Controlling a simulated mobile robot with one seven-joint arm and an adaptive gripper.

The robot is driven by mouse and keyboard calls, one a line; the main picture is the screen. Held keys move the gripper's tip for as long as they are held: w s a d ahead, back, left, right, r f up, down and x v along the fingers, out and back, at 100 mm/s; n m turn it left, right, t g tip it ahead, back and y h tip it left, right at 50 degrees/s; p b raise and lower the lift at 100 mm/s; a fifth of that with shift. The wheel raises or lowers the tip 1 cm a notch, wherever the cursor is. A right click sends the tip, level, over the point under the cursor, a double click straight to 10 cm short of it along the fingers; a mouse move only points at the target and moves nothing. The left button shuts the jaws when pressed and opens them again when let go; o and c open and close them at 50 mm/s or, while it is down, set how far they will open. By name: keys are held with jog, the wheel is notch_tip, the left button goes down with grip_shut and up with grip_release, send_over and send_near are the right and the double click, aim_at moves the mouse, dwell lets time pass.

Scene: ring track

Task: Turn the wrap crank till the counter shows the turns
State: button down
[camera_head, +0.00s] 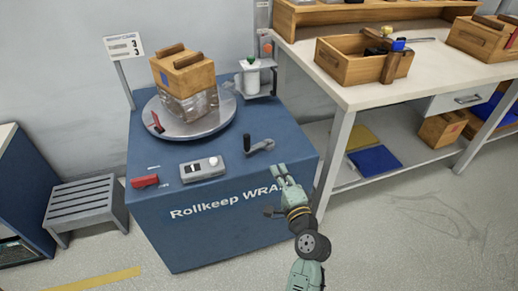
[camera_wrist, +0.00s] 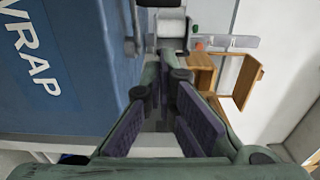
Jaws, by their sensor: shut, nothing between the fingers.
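The wrap crank (camera_head: 262,146) is a grey arm with a dark upright knob (camera_head: 247,142) on the blue cabinet top, near its right front corner. My gripper (camera_head: 281,169) is just in front of and to the right of the crank, apart from it in the head view. Its fingers come together at the tips, empty, in the wrist view (camera_wrist: 167,60). A grey box with a small display (camera_head: 202,168) lies left of the crank, probably the counter; its reading is too small to tell. A card on a post (camera_head: 123,46) shows the figure 3 twice.
The blue cabinet (camera_head: 220,240) carries a round turntable (camera_head: 215,125) with a wooden crate (camera_head: 183,72) partly wrapped in clear film. A red item (camera_head: 145,181) lies at the front left. A workbench (camera_head: 420,75) stands at right. A grey step (camera_head: 85,205) stands left.

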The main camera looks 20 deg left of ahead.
jog(key=p+x, duration=0.2)
jog(key=x, duration=0.7)
jog(key=shift+r, duration=0.15)
jog(key=a+p, duration=0.1)
jog(key=a, duration=0.1)
jog(key=shift+a, duration=0.25)
jog(key=shift+a+f+p, duration=0.2)
jog(key=shift+a+p, duration=0.2)
jog(key=shift+a, duration=0.2)
jog(key=shift+a, duration=0.1)
